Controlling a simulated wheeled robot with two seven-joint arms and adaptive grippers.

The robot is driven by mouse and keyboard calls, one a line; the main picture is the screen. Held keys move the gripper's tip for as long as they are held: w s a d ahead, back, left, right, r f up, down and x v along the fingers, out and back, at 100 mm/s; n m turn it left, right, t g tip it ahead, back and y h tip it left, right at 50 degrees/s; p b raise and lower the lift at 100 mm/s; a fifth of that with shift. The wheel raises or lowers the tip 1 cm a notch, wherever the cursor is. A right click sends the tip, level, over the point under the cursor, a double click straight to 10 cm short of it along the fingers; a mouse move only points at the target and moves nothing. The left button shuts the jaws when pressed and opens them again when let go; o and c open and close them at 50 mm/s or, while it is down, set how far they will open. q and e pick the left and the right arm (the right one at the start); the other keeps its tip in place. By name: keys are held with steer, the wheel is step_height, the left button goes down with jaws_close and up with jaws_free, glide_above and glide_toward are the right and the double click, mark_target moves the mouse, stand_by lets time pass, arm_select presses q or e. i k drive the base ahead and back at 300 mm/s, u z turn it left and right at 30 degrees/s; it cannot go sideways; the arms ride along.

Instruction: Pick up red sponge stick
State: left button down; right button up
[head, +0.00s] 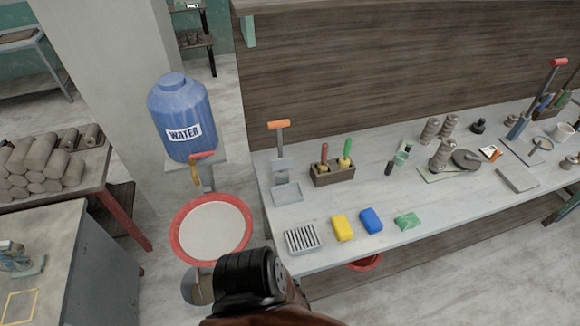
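A stick with a red handle (324,152) stands upright in a small wooden box (335,175) on the grey workbench, left of a stick with a green handle (347,148). The red one is the likeliest red sponge stick, but its lower end is hidden in the box. Another tool with a red top (559,64) stands at the far right of the bench. A black and brown part of my arm rises at the bottom centre, below the bench's near left corner. No gripper fingers show.
A yellow block (343,228), a blue block (371,220) and a green packet (408,221) lie along the bench's front edge, beside a slotted tray (303,239). A red-rimmed basin (243,208) stands left, below a blue water tank (181,112).

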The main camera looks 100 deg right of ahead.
mark_target(321, 168)
steer(key=u, duration=0.05)
steer(key=k, duration=1.9)
steer(key=z, duration=0.5)
